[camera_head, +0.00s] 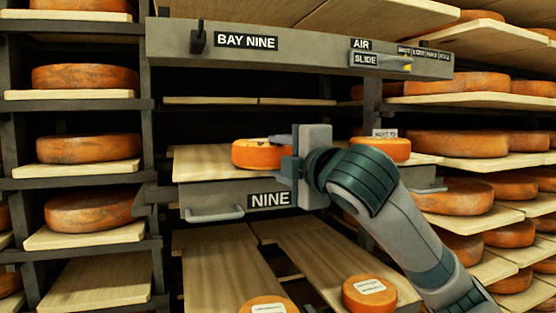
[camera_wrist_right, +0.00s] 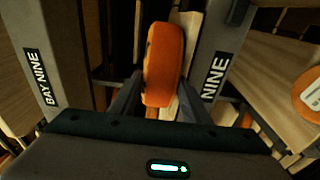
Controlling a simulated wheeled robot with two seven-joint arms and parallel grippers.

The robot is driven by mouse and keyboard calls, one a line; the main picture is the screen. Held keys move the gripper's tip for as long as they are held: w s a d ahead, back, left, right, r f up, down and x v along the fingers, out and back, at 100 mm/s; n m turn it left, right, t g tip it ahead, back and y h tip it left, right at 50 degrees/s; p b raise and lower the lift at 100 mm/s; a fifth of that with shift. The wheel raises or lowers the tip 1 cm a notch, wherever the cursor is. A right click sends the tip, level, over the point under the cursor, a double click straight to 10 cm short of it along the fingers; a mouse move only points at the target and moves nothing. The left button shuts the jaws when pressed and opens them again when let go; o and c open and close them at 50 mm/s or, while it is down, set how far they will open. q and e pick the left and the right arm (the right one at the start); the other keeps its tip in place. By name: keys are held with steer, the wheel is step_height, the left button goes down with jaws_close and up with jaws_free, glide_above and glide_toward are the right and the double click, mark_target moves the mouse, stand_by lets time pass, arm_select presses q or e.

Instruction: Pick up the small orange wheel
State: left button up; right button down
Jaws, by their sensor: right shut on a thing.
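The small orange wheel (camera_head: 258,154) sits on or just above the pale board of the shelf marked NINE, at its left-middle, in the head view. My right gripper (camera_head: 282,150) comes in from the right and is shut on the wheel's near right side. In the right wrist view the orange wheel (camera_wrist_right: 163,65) stands between the two dark fingers (camera_wrist_right: 155,100). I cannot tell whether the wheel is clear of the board. My left gripper is not in view.
The BAY NINE beam (camera_head: 300,52) runs above the gripper. A second orange wheel (camera_head: 385,149) with a small card lies to the right. Two labelled wheels (camera_head: 369,293) are on lower boards. Racks of larger wheels (camera_head: 90,148) flank both sides.

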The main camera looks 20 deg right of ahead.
steer(key=d+r+b, duration=0.7)
steer(key=d+r, duration=0.4)
steer(key=shift+d, duration=0.35)
stand_by(0.4)
steer(key=shift+s+f, duration=0.1)
stand_by(0.5)
